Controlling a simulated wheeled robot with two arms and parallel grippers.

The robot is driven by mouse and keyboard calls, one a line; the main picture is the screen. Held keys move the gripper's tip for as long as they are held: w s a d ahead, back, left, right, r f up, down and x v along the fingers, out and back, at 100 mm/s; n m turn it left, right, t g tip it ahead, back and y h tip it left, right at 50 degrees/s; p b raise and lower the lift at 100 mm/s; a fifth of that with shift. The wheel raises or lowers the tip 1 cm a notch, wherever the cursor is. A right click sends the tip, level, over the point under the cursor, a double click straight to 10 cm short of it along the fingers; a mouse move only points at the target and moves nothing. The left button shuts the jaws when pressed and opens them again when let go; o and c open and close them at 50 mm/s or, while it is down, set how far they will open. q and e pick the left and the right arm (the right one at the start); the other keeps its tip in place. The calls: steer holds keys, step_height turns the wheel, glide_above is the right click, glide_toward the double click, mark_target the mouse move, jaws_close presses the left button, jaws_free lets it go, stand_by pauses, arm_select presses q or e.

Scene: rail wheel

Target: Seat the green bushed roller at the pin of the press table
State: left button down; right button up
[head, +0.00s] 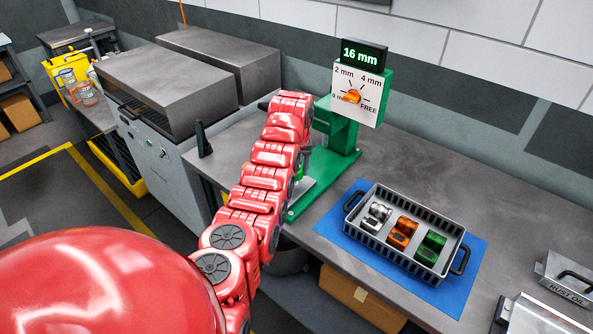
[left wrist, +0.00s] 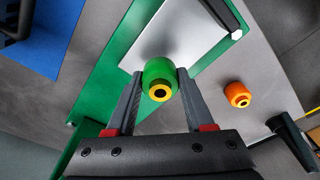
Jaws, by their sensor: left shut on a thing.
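The green bushed roller (left wrist: 154,72) has a yellow bushing with a dark bore and shows in the left wrist view. My left gripper (left wrist: 159,77) is shut on it, one finger on each side. The roller overlaps the pale plate of the press table (left wrist: 182,40); I cannot tell whether it touches the plate. The pin is not visible. My right gripper is not in view.
An orange roller (left wrist: 237,95) stands on the bench beside the press. A grey crate (head: 361,226) on a blue mat (head: 463,276) holds silver, orange and green parts. A dark handle (left wrist: 290,140) stands near the orange roller.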

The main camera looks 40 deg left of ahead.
arm_select(q)
steer(key=shift+f+b, duration=0.85)
steer(key=shift+f, duration=0.55)
steer(key=shift+c, duration=1)
jaws_free()
steer(key=shift+r, duration=0.1)
steer(key=shift+r, duration=0.25)
steer(key=r+b, duration=0.1)
steer(key=r, duration=0.1)
steer(key=r+b, duration=0.1)
steer(key=r, duration=0.1)
steer(key=shift+s+d+r, duration=0.15)
steer(key=shift+d, duration=0.05)
steer(key=r+p, duration=0.4)
steer(key=s+r+p, duration=0.1)
steer(key=r+p, duration=0.1)
steer(key=r, duration=0.1)
steer(key=shift+d, duration=0.15)
steer(key=shift+s+d+r+b, duration=0.1)
steer(key=shift+d+r+b, duration=0.1)
steer(key=shift+r, duration=1.15)
steer(key=shift+s+d+r+b, duration=0.1)
steer(key=shift+d+r+b, duration=0.05)
steer(key=shift+r, duration=1.2)
